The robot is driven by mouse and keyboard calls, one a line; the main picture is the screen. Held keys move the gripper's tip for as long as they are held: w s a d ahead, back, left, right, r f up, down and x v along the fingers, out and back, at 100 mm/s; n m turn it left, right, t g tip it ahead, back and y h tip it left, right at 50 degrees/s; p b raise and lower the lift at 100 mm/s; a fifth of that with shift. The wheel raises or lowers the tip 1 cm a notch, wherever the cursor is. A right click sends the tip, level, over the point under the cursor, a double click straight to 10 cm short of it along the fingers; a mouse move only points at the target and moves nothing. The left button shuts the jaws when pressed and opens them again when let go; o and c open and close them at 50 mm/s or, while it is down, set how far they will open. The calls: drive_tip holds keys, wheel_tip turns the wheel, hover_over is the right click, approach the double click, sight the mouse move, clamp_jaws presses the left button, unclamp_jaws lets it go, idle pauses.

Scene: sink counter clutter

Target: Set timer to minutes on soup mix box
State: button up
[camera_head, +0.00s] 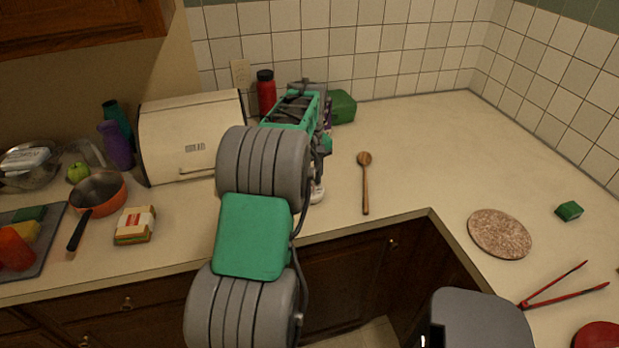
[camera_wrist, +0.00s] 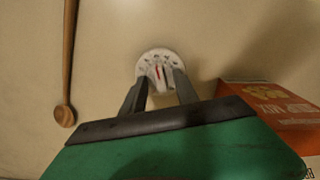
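A white round timer (camera_wrist: 158,58) with dark marks and a red pointer is on the counter in the wrist view. The two grey fingers of my gripper (camera_wrist: 161,80) are apart, with their tips over the timer's lower part; I cannot tell whether they touch it. In the head view a white piece, which looks like the timer (camera_head: 317,192), shows below my gripper, partly hidden by my arm. The orange-red soup mix box (camera_wrist: 276,108) lies to the right in the wrist view, its lettering upside down. My arm hides it in the head view.
A wooden spoon (camera_head: 365,180) lies right of my gripper. A cream bread box (camera_head: 190,135), a red bottle (camera_head: 266,93) and a green container (camera_head: 342,107) stand behind. A sandwich (camera_head: 135,225) and an orange pan (camera_head: 99,194) are left.

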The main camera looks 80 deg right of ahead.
sight(310, 183)
drive_tip(key=shift+c, duration=0.5)
clamp_jaws()
drive_tip(key=shift+r, duration=0.1)
drive_tip(key=shift+m, duration=0.4)
drive_tip(key=shift+o, duration=0.5)
unclamp_jaws()
wheel_tip(310, 183, up, 8)
drive_tip(key=shift+f+b, duration=0.15)
drive_tip(key=shift+b, duration=0.2)
